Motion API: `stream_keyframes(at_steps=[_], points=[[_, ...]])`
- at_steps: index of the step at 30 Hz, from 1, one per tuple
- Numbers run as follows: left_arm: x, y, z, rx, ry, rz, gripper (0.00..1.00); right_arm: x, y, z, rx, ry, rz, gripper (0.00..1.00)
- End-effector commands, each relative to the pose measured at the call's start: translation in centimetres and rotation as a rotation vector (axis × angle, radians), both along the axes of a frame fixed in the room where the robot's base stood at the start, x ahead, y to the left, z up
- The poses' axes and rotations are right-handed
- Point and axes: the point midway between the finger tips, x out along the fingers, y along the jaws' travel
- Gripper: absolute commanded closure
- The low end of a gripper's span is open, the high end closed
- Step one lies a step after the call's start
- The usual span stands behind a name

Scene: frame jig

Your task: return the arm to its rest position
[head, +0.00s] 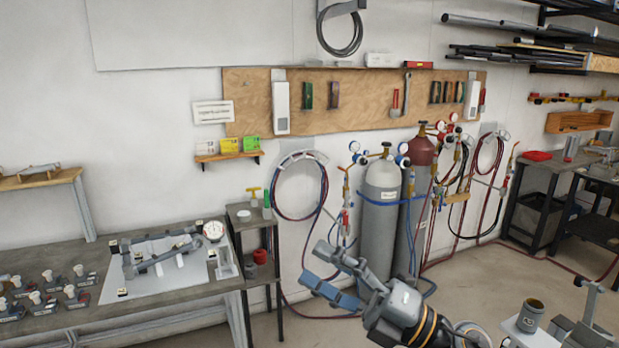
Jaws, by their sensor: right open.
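My right gripper (325,273) is in the lower middle of the head view, in front of the gas cylinders. Its two blue-grey fingers are apart, and nothing shows between them. My right arm reaches in from the lower right. The frame jig (165,272) lies on the workbench at the left, with grey bars and tubes on a light plate. A round dial gauge (213,231) stands at its right end. The gripper is to the right of the jig and clear of it. My left gripper is not in view.
The workbench (60,262) holds several small clamps (45,300) at its left end. A small side stand (250,222) is beside it. Gas cylinders (380,215) with hoses stand behind my right gripper. Bare floor (480,270) shows to the right.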

Motion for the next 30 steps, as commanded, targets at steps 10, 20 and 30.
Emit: stream_keyframes(at_steps=[10, 20, 30], points=[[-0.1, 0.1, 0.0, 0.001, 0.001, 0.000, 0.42, 4.5, -12.2, -9.8, 0.654, 0.754, -0.552, 0.39], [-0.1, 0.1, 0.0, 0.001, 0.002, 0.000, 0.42, -5.9, -19.0, -30.2, 0.837, 1.575, -1.079, 0.39], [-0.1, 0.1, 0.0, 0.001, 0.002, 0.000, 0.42, -19.4, -18.9, -38.2, 0.759, 2.089, -1.350, 0.39]])
